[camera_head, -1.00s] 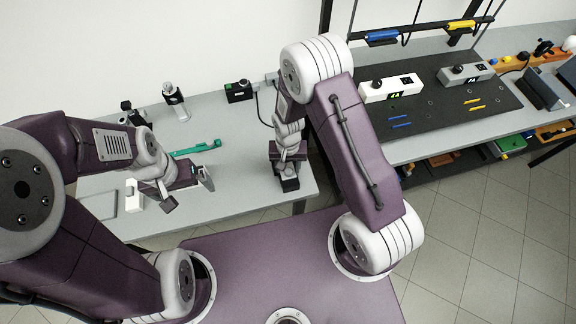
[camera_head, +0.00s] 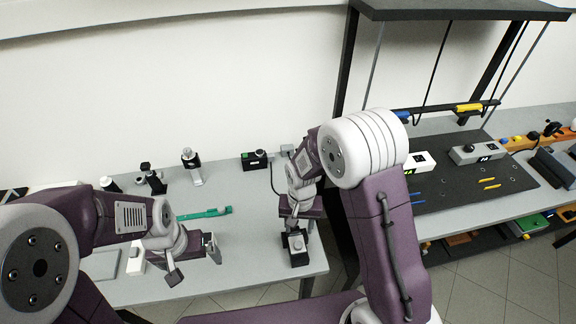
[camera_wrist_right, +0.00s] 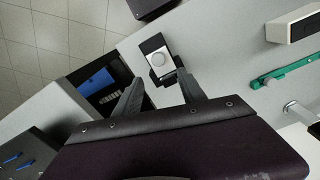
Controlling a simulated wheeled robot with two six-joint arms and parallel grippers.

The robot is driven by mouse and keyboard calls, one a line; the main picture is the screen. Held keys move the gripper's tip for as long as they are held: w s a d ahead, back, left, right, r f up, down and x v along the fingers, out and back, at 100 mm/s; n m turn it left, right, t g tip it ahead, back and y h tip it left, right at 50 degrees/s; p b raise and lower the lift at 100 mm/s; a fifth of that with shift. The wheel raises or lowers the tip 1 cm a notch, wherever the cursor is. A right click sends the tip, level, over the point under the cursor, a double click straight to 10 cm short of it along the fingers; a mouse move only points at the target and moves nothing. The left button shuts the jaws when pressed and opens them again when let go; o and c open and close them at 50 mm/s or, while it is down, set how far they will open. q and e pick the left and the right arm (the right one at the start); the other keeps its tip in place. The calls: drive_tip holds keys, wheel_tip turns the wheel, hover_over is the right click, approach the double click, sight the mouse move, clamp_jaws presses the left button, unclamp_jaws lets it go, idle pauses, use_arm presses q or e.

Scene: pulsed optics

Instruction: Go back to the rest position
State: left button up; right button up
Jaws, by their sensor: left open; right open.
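My left gripper (camera_head: 193,260) hangs open and empty over the near left part of the grey bench (camera_head: 255,228), on the near side of a green bar (camera_head: 204,213). My right gripper (camera_head: 299,222) points down near the bench's right end, beside a small black block with a pale round top (camera_head: 296,247). The black block (camera_wrist_right: 160,60) shows just beyond the fingertips there; I cannot tell the height gap.
A black box with a green button (camera_head: 255,160) and an optical mount (camera_head: 193,168) stand at the back of the bench. A second table at the right carries a black board (camera_head: 455,185) with grey modules under a dark overhead frame (camera_head: 455,10). Tiled floor lies between.

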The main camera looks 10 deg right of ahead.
drive_tip(key=d+r+m+t, duration=0.1)
drive_tip(key=d+r+t, duration=0.1)
drive_tip(key=d+r, duration=0.25)
drive_tip(key=s+d+r+n+b, duration=0.1)
drive_tip(key=s+d+n, duration=0.2)
drive_tip(key=s, duration=0.6)
drive_tip(key=shift+s+r+g, duration=0.3)
drive_tip(key=shift+g, duration=0.1)
drive_tip(key=shift+s, duration=0.15)
drive_tip(key=shift+w+a, duration=0.1)
drive_tip(key=shift+w, duration=0.1)
